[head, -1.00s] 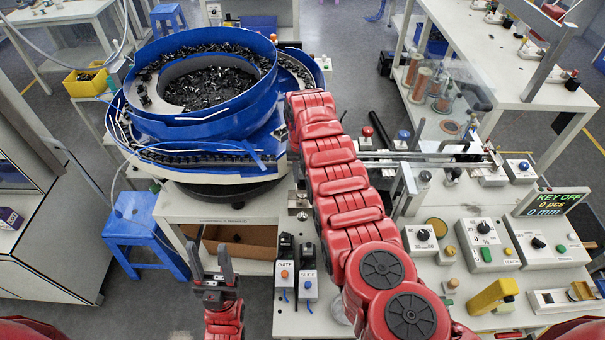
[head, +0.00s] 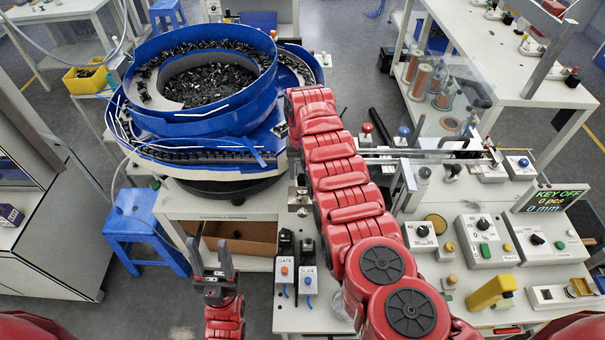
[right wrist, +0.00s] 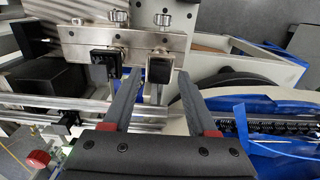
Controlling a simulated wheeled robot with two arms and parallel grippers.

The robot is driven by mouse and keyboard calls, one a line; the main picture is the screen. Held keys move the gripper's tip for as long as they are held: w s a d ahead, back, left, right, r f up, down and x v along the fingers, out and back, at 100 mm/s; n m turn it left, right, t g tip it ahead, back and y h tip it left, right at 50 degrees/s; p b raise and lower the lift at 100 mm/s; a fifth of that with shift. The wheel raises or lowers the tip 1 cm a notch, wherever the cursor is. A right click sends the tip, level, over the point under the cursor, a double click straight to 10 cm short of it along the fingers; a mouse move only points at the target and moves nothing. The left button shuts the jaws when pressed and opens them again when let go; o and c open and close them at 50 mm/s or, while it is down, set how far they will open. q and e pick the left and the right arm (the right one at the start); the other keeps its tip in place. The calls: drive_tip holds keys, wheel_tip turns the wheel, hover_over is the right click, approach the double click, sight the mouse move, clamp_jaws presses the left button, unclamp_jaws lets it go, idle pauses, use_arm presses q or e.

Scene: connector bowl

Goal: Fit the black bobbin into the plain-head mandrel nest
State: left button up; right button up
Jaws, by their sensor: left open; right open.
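In the right wrist view my right gripper (right wrist: 161,74) is open, its two grey fingers apart with nothing clasped. A small black block (right wrist: 160,68) shows between the fingertips, by a metal fixture (right wrist: 125,39); another dark block (right wrist: 104,63) is just left of the left fingertip. I cannot tell whether either is the black bobbin, or which part is the plain-head mandrel nest. In the head view my right gripper is hidden behind its own red arm. My left gripper (head: 214,260) is open and empty, beside the table's left front edge.
A blue bowl feeder (head: 205,125) full of small black parts stands at the back left. GATE (head: 285,270) and SLIDE (head: 308,280) boxes sit at the table's left front. Control boxes (head: 480,235) and a yellow block (head: 491,292) crowd the right. A blue stool (head: 145,225) stands left.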

sight(302, 177)
wheel_tip(302, 177, up, 11)
drive_tip(key=b, duration=0.3)
drive_tip(key=shift+b, duration=0.4)
